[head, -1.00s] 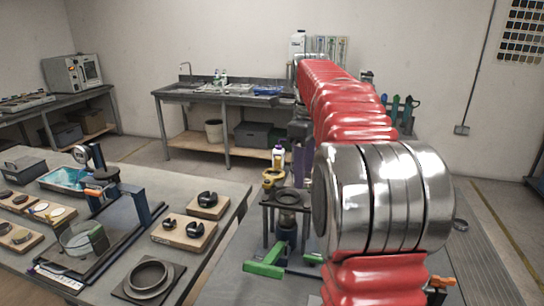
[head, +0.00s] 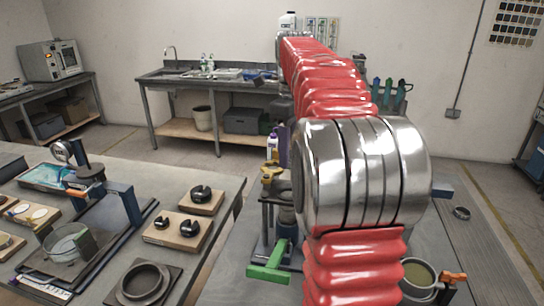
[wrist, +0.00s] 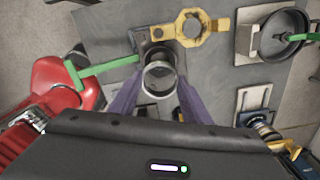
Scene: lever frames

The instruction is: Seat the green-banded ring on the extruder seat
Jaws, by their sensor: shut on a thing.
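In the wrist view my gripper (wrist: 160,72) has its two purple fingers closed in on a grey metal ring (wrist: 160,90). No green band shows on it from this side. A dark stand (wrist: 145,38) with a green lever (wrist: 108,68) lies beneath and beyond the fingertips. In the head view the same stand (head: 287,215), which appears to be the extruder, is on the grey bench with its green lever (head: 268,272) in front. I cannot tell whether the held ring touches the seat.
A yellow wrench-like part (wrist: 192,27) projects beside the stand. A dark round pan (wrist: 283,35) with a green handle sits on a plate to the right. The left table holds a grey ring (head: 145,282).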

